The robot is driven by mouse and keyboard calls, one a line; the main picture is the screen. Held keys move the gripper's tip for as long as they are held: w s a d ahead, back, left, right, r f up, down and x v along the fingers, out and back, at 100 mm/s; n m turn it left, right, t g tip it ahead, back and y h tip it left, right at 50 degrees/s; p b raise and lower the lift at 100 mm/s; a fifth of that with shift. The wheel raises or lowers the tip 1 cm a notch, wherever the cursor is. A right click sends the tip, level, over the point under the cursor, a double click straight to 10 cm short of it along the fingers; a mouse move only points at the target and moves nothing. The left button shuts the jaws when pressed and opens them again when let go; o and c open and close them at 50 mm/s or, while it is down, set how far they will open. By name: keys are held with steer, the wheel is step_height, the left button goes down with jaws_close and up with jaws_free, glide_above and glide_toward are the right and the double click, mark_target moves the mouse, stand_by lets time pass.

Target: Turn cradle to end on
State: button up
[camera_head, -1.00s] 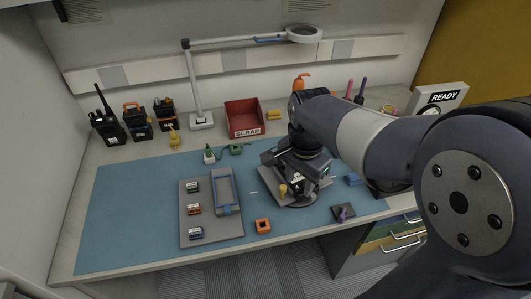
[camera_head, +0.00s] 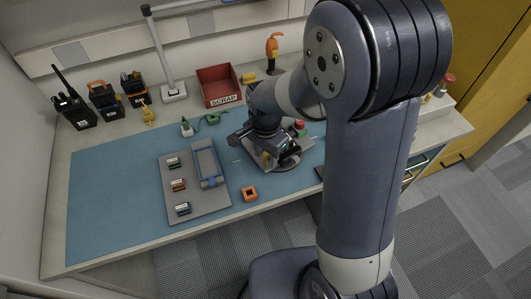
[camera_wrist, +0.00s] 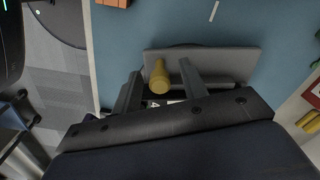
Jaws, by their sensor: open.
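The cradle (camera_head: 289,161) is a grey plate on a dark round base, at the right of the blue mat in the head view. My arm hides part of it. In the wrist view the cradle's grey plate (camera_wrist: 225,62) lies just beyond my fingers, with a yellow knob (camera_wrist: 160,78) standing up at its near side. My gripper (camera_wrist: 160,72) is open, with one finger on each side of the knob and visible space between them. In the head view my gripper (camera_head: 265,150) is over the cradle, its fingers mostly hidden. The cradle's markings are unreadable.
A grey board (camera_head: 200,208) with several small modules and a blue tray (camera_head: 207,163) lies left of the cradle. An orange square part (camera_head: 249,194) sits near the front edge. A red scrap bin (camera_head: 222,99), lamp (camera_head: 173,92) and radios (camera_head: 75,112) stand behind.

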steer(key=shift+f, duration=0.15)
steer(key=shift+c, duration=0.2)
jaws_close()
stand_by(0.3)
